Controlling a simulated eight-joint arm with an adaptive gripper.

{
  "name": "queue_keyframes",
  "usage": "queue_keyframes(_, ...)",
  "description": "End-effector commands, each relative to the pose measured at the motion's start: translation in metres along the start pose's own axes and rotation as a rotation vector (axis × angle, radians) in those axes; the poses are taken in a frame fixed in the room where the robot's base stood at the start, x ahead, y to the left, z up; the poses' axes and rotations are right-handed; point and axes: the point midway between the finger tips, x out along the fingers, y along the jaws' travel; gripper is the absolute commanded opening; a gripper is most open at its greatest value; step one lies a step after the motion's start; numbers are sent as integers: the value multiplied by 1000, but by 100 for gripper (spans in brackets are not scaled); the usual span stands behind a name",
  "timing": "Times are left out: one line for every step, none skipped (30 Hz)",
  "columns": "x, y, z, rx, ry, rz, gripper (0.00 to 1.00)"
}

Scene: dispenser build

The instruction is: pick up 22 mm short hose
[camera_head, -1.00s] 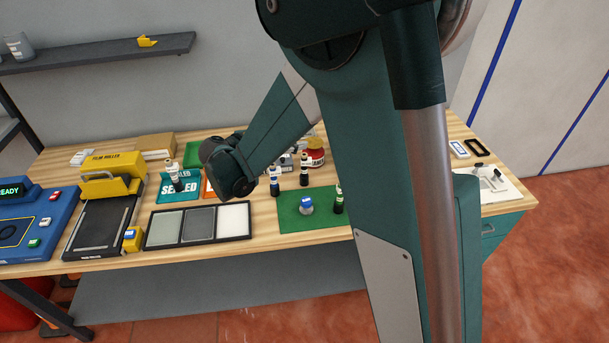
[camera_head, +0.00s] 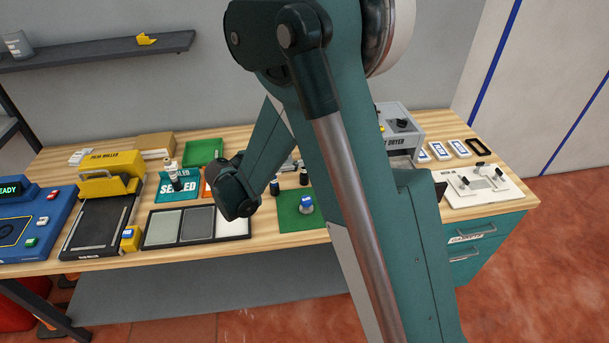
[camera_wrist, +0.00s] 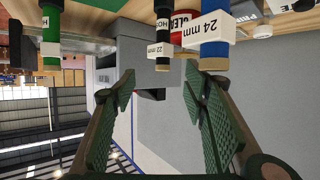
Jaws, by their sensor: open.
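In the wrist view, which is upside down, a black hose (camera_wrist: 163,38) with a white "22 mm" label hangs from the top, near the middle. A blue hose (camera_wrist: 214,52) labelled "24 mm" is to its right and a green hose (camera_wrist: 50,38) is at the left. My gripper (camera_wrist: 158,84) is open and empty, and the 22 mm hose appears between and beyond its fingers, apart from them. In the head view, the black hose (camera_head: 304,178) and the blue hose (camera_head: 274,187) stand on the bench beside my wrist. The fingers are hidden there.
A green mat (camera_head: 290,222) with a blue-topped item (camera_head: 306,205) lies in front of the hoses. A tray with grey and white panels (camera_head: 198,241) is left of it. A dryer (camera_head: 402,128) stands at the right. My arm covers the bench's middle.

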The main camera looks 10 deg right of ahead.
Motion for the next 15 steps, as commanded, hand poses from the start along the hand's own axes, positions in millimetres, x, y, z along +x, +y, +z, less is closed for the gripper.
queue_keyframes(5,0,0,1,0,1,44)
queue_keyframes(7,0,0,0,0,1,44)
queue_keyframes(10,0,0,0,0,1,44)
queue_keyframes(10,0,0,0,0,1,44)
queue_keyframes(11,0,0,0,0,0,44)
queue_keyframes(12,0,0,0,0,0,44)
queue_keyframes(12,0,0,0,0,0,44)
queue_keyframes(12,0,0,0,0,0,44)
queue_keyframes(12,0,0,0,0,0,44)
queue_keyframes(12,0,-1,0,0,0,44)
queue_keyframes(12,0,-1,0,0,0,44)
queue_keyframes(12,0,-1,0,0,0,44)
queue_keyframes(12,0,-1,0,0,0,44)
queue_keyframes(12,0,-1,0,0,0,44)
queue_keyframes(12,0,-1,0,0,0,44)
